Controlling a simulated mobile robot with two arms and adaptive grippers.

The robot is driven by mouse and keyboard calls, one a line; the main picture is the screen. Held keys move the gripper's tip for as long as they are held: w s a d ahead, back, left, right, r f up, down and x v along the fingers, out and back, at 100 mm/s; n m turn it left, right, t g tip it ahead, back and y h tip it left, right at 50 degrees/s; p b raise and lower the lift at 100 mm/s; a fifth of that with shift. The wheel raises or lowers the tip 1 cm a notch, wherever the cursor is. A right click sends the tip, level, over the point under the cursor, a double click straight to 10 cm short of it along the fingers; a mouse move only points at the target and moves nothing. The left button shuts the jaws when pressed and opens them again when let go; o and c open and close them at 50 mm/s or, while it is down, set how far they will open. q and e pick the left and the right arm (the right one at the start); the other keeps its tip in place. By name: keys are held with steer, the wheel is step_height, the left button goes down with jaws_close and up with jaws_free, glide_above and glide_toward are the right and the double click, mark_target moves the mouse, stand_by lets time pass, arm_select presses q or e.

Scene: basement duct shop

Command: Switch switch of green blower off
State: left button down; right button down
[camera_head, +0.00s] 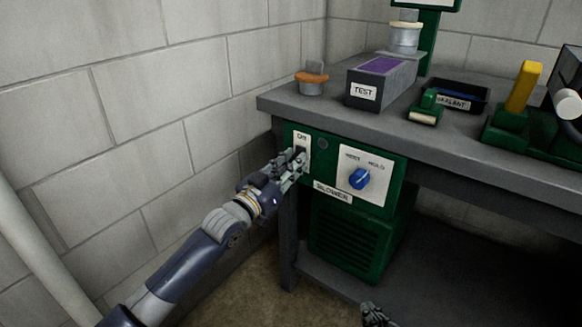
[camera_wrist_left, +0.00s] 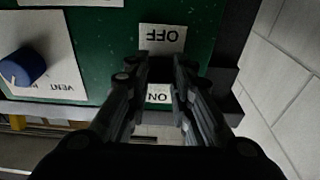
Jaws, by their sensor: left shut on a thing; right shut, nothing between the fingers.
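The green blower (camera_head: 345,235) is mounted under the workbench, with a "BLOWER" label on its front. Its switch (camera_wrist_left: 160,70) is a dark piece between an "OFF" label (camera_wrist_left: 162,38) and an "ON" label (camera_wrist_left: 157,95), upside down in the left wrist view. In the head view the "ON" label (camera_head: 302,137) shows above my left gripper. My left gripper (camera_head: 297,160) is shut on the switch; its fingers hide most of it, so I cannot tell its position. My right gripper (camera_head: 374,314) is shut and empty, low at the bottom edge of the head view.
A blue knob (camera_head: 359,178) on a white plate sits right of the switch. A block wall (camera_head: 150,110) stands close on the left.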

steer(key=shift+w+a+r, duration=0.1)
steer(key=shift+w+r, duration=0.15)
steer(key=shift+r, duration=0.1)
arm_select(q)
steer(key=c, duration=1.4)
jaws_free()
steer(key=shift+s+a+f, duration=0.1)
steer(key=v, duration=1.1)
steer(key=shift+s+a, duration=0.2)
steer(key=shift+s, duration=0.1)
steer(key=shift+f, duration=0.2)
